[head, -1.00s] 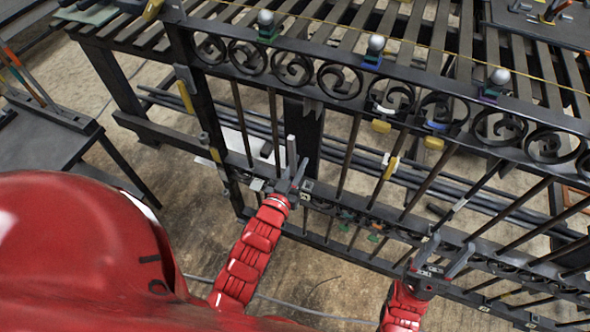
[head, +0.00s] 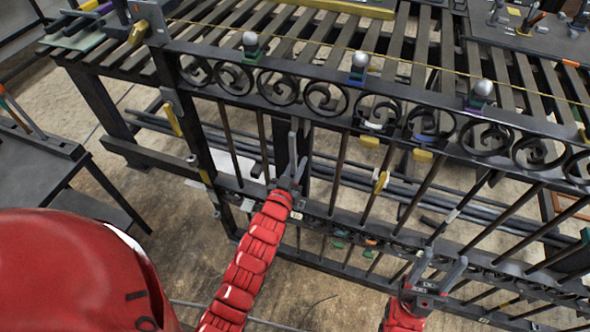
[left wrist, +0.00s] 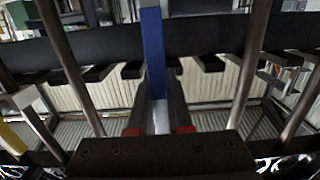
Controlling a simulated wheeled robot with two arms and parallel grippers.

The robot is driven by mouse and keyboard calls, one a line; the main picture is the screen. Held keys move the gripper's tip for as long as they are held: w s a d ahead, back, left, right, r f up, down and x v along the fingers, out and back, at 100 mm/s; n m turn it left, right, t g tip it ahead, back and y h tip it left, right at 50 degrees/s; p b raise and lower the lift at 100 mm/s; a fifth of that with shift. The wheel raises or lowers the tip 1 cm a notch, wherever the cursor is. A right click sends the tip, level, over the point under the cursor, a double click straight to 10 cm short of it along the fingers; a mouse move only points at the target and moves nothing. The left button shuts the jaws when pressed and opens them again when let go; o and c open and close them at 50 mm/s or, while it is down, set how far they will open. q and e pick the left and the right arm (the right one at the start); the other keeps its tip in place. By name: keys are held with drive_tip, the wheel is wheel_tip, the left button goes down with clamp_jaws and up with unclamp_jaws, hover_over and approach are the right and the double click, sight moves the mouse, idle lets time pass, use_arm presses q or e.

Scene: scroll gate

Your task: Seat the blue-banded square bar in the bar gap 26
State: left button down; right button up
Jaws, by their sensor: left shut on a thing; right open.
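My left gripper (head: 292,172) is shut on a square bar with a blue band (left wrist: 153,50). In the left wrist view the bar stands nearly upright between the fingers (left wrist: 160,115), with a pale part below the blue. In the head view the bar is hard to tell from the fingers. The gripper is at the black gate's lower rail (head: 328,212), between two upright bars (head: 262,140) (head: 339,165). I cannot read a number 26 on any gap. My right gripper (head: 436,277) is open and empty, low at the gate's right part.
A scroll row (head: 325,97) runs under the gate's top rail, which carries ball-topped posts (head: 250,40). Other bars bear a yellow band (head: 380,181) and a white band (head: 452,215). A slatted bench (head: 310,45) is behind; a dark side table (head: 35,170) stands left.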

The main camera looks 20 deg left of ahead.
use_arm(q)
drive_tip(key=shift+w+f+b, duration=0.1)
drive_tip(key=shift+w+b, duration=0.25)
drive_tip(key=shift+w, duration=1.2)
drive_tip(key=shift+s, duration=0.1)
drive_tip(key=shift+f+b, duration=0.65)
drive_tip(key=shift+f, duration=0.4)
idle(0.4)
drive_tip(key=shift+w+d+g+p, duration=0.1)
drive_tip(key=shift+w+g+p, duration=0.35)
drive_tip(key=shift+w, duration=0.8)
idle(0.6)
drive_tip(key=c, duration=0.8)
unclamp_jaws()
drive_tip(key=shift+o, duration=0.2)
drive_tip(key=shift+s, duration=0.1)
